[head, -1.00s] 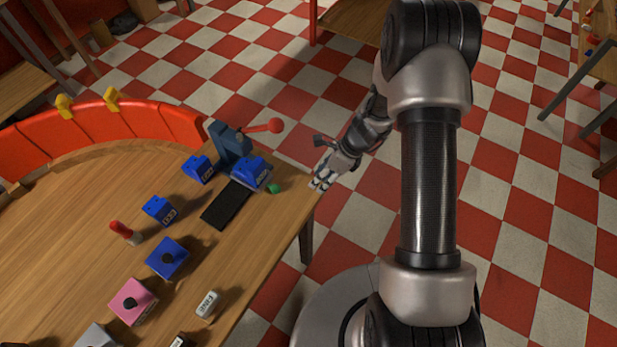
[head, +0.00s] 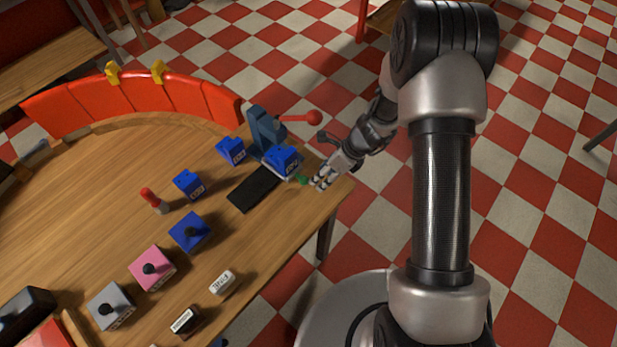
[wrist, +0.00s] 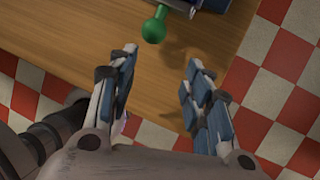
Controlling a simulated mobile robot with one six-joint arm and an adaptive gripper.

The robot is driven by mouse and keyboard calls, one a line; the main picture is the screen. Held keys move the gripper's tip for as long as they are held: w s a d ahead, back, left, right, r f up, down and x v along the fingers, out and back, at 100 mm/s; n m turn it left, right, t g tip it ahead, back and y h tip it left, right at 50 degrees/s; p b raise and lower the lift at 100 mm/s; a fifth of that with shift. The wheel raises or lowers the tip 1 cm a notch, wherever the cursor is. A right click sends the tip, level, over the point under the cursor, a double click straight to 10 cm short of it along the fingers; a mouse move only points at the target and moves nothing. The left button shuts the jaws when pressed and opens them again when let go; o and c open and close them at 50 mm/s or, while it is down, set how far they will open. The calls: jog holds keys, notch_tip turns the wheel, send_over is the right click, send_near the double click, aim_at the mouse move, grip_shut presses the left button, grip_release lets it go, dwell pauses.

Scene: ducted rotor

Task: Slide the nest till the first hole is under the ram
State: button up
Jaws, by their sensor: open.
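The press (head: 262,130) is a dark blue column with a red-balled lever (head: 314,118), at the table's far right corner. A blue block (head: 284,158) with a pale label sits at its foot, apparently on the nest. The nest's green knob (head: 302,180) sticks out toward my gripper. A black slide plate (head: 254,188) runs from there to the lower left. My gripper (head: 319,182) is open and empty beside the knob. In the wrist view the knob (wrist: 154,27) lies just beyond my fingertips (wrist: 163,58), not between them. The ram and the first hole cannot be made out.
Blue blocks (head: 231,150) (head: 188,184) (head: 190,232), a pink block (head: 152,268) and a red-topped peg (head: 150,198) stand left on the table (head: 110,220). A red curved rim (head: 130,101) lies behind. Free floor is right of the table edge.

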aim_at(306, 179)
jog(key=a, duration=0.3)
jog(key=shift+w+a, duration=0.1)
jog(key=shift+a, duration=0.25)
jog(key=shift+b+x, duration=0.45)
jog(key=shift+x, duration=0.65)
jog(key=shift+a+f, duration=0.25)
jog(key=shift+f, duration=0.15)
jog(key=shift+c, duration=0.6)
grip_shut()
